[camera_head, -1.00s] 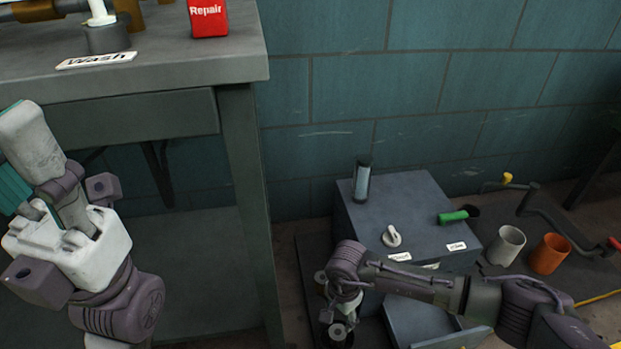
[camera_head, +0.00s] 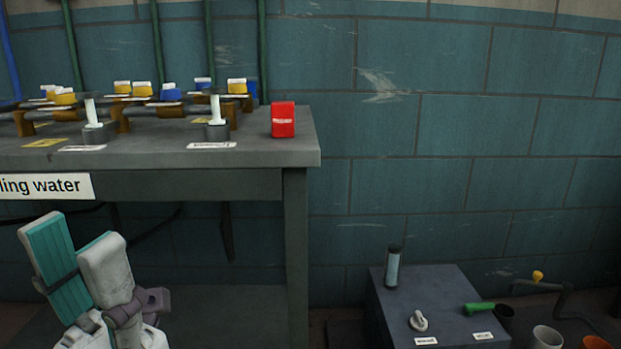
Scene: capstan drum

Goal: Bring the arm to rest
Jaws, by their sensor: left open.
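My left gripper (camera_head: 76,238) is at the lower left, pointing up, in front of the dark space under the workbench. Its two pale fingers with teal pads stand apart, and nothing shows between them. The rest of the left arm is cut off by the bottom edge. My right arm and its gripper are not in view.
The grey workbench (camera_head: 262,155) stands above and behind the left gripper, with a red box (camera_head: 283,120), pipes and yellow and blue valves on top. A grey cabinet (camera_head: 450,290) at the lower right carries a clear cylinder (camera_head: 393,268) and a green handle (camera_head: 479,308).

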